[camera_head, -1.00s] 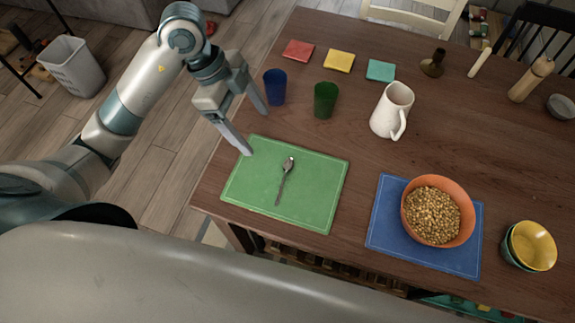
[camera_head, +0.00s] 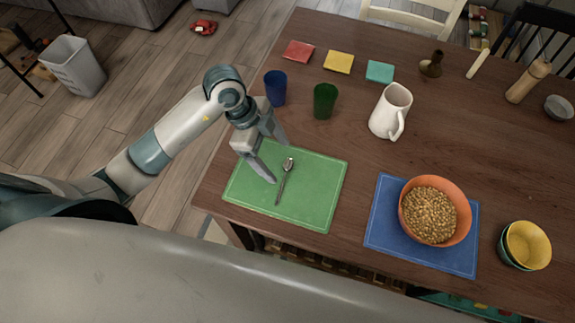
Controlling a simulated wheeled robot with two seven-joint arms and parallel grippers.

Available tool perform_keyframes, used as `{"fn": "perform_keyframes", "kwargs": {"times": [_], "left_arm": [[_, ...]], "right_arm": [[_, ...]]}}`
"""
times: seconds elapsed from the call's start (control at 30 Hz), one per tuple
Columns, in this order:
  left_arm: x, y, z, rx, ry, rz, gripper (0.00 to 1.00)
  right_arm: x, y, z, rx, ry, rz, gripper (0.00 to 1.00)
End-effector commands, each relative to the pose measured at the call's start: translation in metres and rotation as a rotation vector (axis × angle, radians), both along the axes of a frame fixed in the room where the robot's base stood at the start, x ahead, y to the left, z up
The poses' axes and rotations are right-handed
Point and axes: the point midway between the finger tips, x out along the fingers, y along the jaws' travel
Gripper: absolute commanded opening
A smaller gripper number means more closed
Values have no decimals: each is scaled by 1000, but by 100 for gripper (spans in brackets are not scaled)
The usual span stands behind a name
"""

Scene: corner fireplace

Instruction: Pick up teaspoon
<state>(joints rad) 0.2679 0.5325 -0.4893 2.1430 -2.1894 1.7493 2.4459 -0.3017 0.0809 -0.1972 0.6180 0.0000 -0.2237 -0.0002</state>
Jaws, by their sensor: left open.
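The teaspoon (camera_head: 283,182) lies on the green placemat (camera_head: 315,205) near the table's left front corner. Its bowl points to the back and its handle to the front. My left gripper (camera_head: 279,163) is open and empty above the back left part of the placemat. One fingertip shows just left of the spoon, the other behind the spoon's bowl. I cannot tell its exact height over the mat. My right gripper is not in view.
A blue cup (camera_head: 275,88) and a green cup (camera_head: 325,101) stand close behind the gripper. A white pitcher (camera_head: 390,111) is to the right. An orange bowl of grains (camera_head: 462,236) sits on a blue placemat (camera_head: 385,235). Yellow-topped stacked bowls (camera_head: 527,246) stand further right.

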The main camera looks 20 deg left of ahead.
Motion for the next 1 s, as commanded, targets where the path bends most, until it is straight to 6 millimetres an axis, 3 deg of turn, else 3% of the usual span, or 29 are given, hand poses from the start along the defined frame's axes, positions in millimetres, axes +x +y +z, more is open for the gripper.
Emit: {"fn": "perform_keyframes", "kwargs": {"times": [0.37,0.7,1.0], "left_arm": [[1,-2,-4,-1,2,1,78],[7,-15,-41,-1,3,2,78],[8,-18,-49,0,-1,-1,78]], "right_arm": [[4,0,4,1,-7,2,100],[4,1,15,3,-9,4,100],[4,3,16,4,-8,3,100]]}}
